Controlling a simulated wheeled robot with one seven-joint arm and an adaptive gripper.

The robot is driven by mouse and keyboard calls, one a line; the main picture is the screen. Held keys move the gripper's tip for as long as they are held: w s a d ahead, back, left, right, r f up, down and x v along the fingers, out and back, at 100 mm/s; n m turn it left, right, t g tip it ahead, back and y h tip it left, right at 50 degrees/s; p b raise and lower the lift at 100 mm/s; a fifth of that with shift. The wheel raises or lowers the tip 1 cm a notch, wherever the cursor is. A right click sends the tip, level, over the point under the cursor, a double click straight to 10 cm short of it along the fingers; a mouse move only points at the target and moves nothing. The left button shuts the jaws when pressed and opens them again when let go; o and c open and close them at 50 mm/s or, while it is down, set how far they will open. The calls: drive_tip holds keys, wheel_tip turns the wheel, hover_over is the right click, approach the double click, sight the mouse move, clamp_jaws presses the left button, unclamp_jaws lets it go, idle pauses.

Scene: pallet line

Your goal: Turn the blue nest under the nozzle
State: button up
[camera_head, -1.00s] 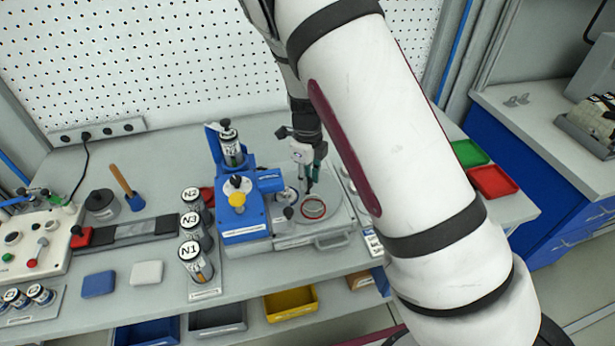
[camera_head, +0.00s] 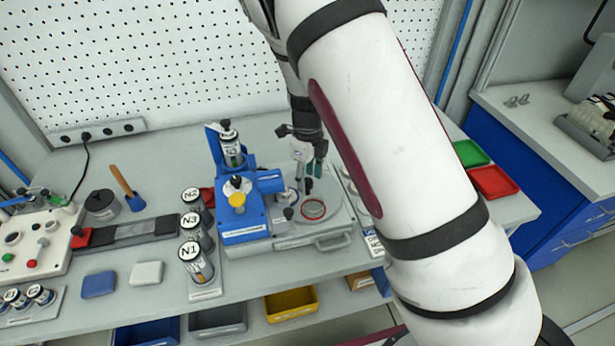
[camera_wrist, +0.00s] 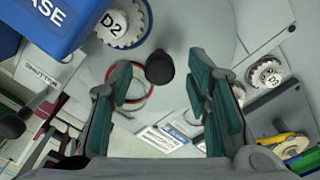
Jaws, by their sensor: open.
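A round grey turntable (camera_head: 336,206) sits at the right of the blue machine (camera_head: 243,218). A red-ringed nest (camera_head: 313,209) lies on its front part, and the red ring also shows in the wrist view (camera_wrist: 147,92), partly behind a finger. A white toothed disc marked D2 (camera_wrist: 122,27) sits in a bluish rim beside the machine's blue housing. My gripper (camera_wrist: 168,95) is open above the turntable. A black upright knob (camera_wrist: 160,67) shows between and just beyond its fingers, with gaps on both sides. Contact cannot be told.
Canisters N1 (camera_head: 195,263), N3 and N2 stand left of the machine. A disc marked D3 (camera_wrist: 268,77) sits to the right in the wrist view. Red (camera_head: 493,181) and green trays lie right.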

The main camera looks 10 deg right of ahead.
sight(307, 180)
wheel_tip(307, 180, up, 11)
drive_tip(key=shift+r, duration=0.2)
idle(0.6)
